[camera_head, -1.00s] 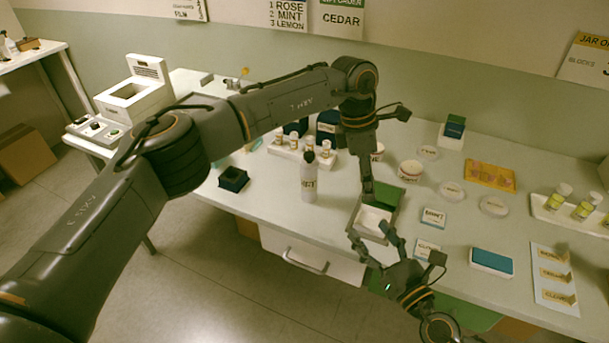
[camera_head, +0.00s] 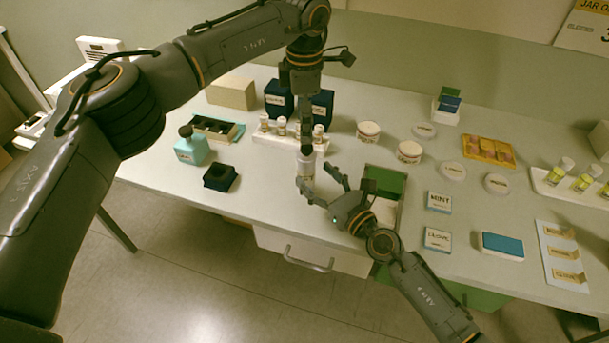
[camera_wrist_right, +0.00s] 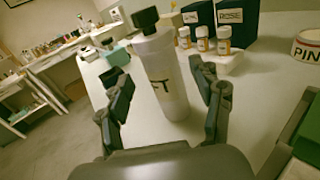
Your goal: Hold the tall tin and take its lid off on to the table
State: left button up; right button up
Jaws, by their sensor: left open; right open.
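The tall tin (camera_head: 305,170) is a white cylinder with dark lettering, upright near the table's front edge. In the right wrist view the tin (camera_wrist_right: 162,78) carries a dark knobbed lid (camera_wrist_right: 146,19). My right gripper (camera_head: 321,189) is open, with one finger on either side of the tin's body; its fingers also flank the tin in the wrist view (camera_wrist_right: 167,102). Contact cannot be told. My left gripper (camera_head: 306,143) points down over the tin's top, open, and hides the lid in the head view. It does not show in the wrist view.
Small capped bottles (camera_head: 281,126) on a white rack stand just behind the tin. A green-lined tray (camera_head: 386,181) is close on the right. Bare table lies between holder and tin.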

aim_at(312, 171)
pick_arm(q)
jog(key=shift+s+d+r, duration=0.15)
jog(key=shift+s+d, duration=0.05)
jog(key=shift+d, duration=0.2)
pick_arm(e)
jog(key=x, duration=0.3)
jog(key=shift+w+r, duration=0.1)
jog(key=shift+w, duration=0.2)
pick_arm(q)
jog(key=shift+w+a, duration=0.1)
jog(key=shift+a, duration=0.05)
pick_arm(e)
jog(key=shift+x, duration=0.8)
jog(key=shift+s, duration=0.1)
jog(key=shift+c, duration=0.4)
